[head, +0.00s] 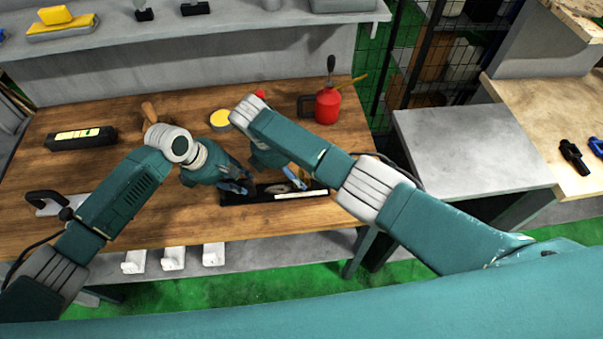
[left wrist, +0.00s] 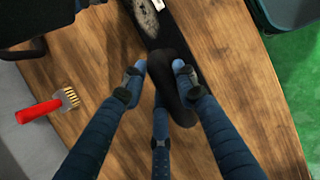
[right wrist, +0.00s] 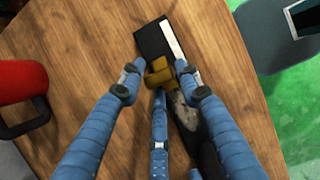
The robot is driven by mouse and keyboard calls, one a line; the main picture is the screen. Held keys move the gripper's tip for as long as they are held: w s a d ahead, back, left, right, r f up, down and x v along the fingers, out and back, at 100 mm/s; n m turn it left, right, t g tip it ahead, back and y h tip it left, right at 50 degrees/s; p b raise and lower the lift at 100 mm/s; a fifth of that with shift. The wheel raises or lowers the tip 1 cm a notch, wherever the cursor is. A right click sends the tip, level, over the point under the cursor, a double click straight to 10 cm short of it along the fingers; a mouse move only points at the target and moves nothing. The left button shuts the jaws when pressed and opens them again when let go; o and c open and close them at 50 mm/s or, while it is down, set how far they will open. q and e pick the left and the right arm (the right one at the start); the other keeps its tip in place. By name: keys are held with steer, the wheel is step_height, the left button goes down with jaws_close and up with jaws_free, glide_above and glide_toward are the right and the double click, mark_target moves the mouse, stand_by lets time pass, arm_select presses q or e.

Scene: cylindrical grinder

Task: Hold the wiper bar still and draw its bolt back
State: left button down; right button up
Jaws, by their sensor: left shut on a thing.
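The wiper bar (head: 233,197) is a long black bar lying on the wooden bench, with a pale strip along one end. My left gripper (head: 246,187) is at its left end. In the left wrist view the fingers (left wrist: 159,78) stand either side of the bar's dark rounded end (left wrist: 178,100). The brass-coloured bolt (right wrist: 158,76) shows on the bar in the right wrist view. My right gripper (right wrist: 160,84) straddles it, fingers apart, with a visible gap on the left side. In the head view the right forearm and fingers hide the bolt.
A red oil can (head: 328,106) stands behind the right arm. A yellow tin (head: 220,118) and a spirit level (head: 80,138) lie further back and left. A red-handled brush (left wrist: 40,110) lies near the left gripper. Bench (head: 170,215) in front is mostly clear.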

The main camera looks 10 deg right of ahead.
arm_select(q)
steer(key=shift+s+f, duration=0.1)
arm_select(e)
steer(key=shift+o, duration=0.4)
steer(key=v, duration=1.2)
steer(key=shift+a, duration=0.15)
arm_select(q)
steer(key=c, duration=1.3)
jaws_free()
steer(key=shift+o, duration=0.2)
steer(key=v, duration=1.2)
arm_select(e)
steer(key=shift+s, duration=0.1)
